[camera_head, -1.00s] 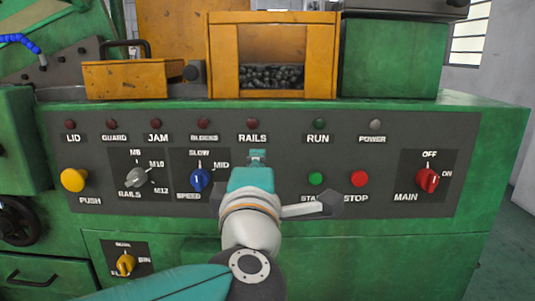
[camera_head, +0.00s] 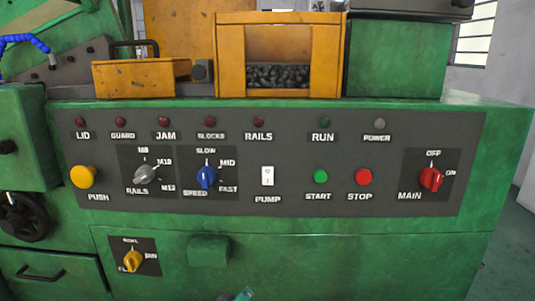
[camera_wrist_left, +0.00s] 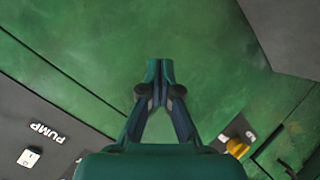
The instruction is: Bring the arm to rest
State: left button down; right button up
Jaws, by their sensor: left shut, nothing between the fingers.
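My left gripper (camera_head: 244,294) shows only as a teal tip at the bottom edge of the head view, below the control panel (camera_head: 300,207). In the left wrist view its two fingers (camera_wrist_left: 160,68) are together with nothing between them, in front of a plain green machine surface. The rest of the left arm is out of the head view. My right gripper is in neither view.
The panel carries a white PUMP switch (camera_head: 267,176), a blue SPEED knob (camera_head: 206,177), green START (camera_head: 320,176) and red STOP (camera_head: 363,177) buttons and a red MAIN knob (camera_head: 431,178). A yellow knob (camera_head: 132,261) and a green block (camera_head: 208,250) sit lower.

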pick_arm(q)
jog(key=s+a+f+m+g, duration=0.25)
jog(key=s+f, duration=0.35)
jog(key=f, duration=0.5)
jog(key=s+a+f+m+g, duration=0.1)
jog(key=s+a+f+g, duration=0.3)
jog(key=s+f, duration=0.5)
jog(key=s+f+m+g+h, duration=0.2)
jog(key=s+f+g, duration=0.4)
jog(key=s+f, duration=0.65)
notch_tip(320, 180, up, 26)
jog(key=s+p, duration=0.1)
jog(key=p, duration=2.3)
jog(key=shift+a+t, duration=0.3)
jog(key=shift+t, duration=0.05)
jog(key=shift+s+r, duration=0.1)
